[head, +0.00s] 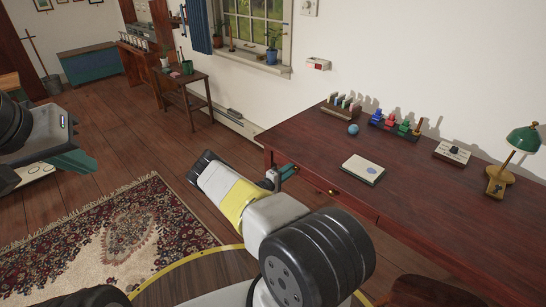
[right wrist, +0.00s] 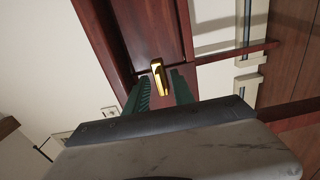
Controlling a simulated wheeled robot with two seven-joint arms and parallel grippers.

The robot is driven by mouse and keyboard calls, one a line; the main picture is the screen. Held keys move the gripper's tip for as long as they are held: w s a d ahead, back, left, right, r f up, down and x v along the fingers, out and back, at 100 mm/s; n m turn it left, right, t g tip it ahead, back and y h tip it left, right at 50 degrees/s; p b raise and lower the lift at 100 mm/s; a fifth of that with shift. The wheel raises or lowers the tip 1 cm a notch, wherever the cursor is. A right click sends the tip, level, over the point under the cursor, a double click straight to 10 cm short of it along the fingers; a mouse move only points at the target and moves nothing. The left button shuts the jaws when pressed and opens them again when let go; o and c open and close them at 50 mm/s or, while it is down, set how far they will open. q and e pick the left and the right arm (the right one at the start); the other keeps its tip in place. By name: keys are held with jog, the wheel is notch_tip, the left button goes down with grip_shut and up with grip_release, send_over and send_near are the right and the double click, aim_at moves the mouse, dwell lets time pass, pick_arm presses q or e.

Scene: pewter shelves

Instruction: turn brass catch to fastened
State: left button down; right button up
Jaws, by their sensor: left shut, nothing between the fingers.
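The brass catch (right wrist: 158,74) is a small shiny gold bar on the dark red wood of the desk (right wrist: 133,32), seen in the right wrist view. It stands roughly upright in that picture, slightly tilted. My right gripper (right wrist: 161,82) is open, with one green finger on each side of the catch. I cannot tell whether either finger touches it. In the head view my right gripper (head: 288,171) is at the near left end of the desk (head: 430,205), and the catch is not clearly visible there. My left gripper (head: 76,162) is shut and empty, over the floor at the far left.
On the desk are a notebook (head: 363,170), a blue ball (head: 353,129), a rack of coloured pieces (head: 395,126), a switch box (head: 452,151) and a green lamp (head: 522,139). A small brass knob (head: 331,191) is on the desk front. A patterned rug (head: 110,240) covers the floor.

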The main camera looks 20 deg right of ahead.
jog(key=shift+a, duration=0.1)
jog(key=v, duration=0.7)
jog(key=shift+s+a, duration=0.15)
jog(key=shift+a, duration=0.1)
jog(key=s+a+r+m+g+y, duration=0.1)
jog(key=s+r+m+g+y, duration=0.3)
jog(key=r, duration=0.7)
jog(key=s+a+r+m+g+y, duration=0.25)
jog(key=s+r+g+y, duration=0.2)
jog(key=r, duration=0.75)
jog(key=s+a+r+n+t+y, duration=0.1)
jog(key=s+a+r+t+y, duration=0.3)
jog(key=s+a+r, duration=0.4)
jog(key=s+a+r+n+t+y, duration=0.1)
jog(key=s+a+r+t+y, duration=0.3)
jog(key=s+a+r, duration=0.5)
jog(key=shift+s+a+r+n+y, duration=0.3)
jog(key=shift+s+r+y, duration=0.85)
jog(key=shift+s+r, duration=2.75)
jog(key=shift+w+d+r, duration=0.1)
jog(key=shift+w+r, duration=0.4)
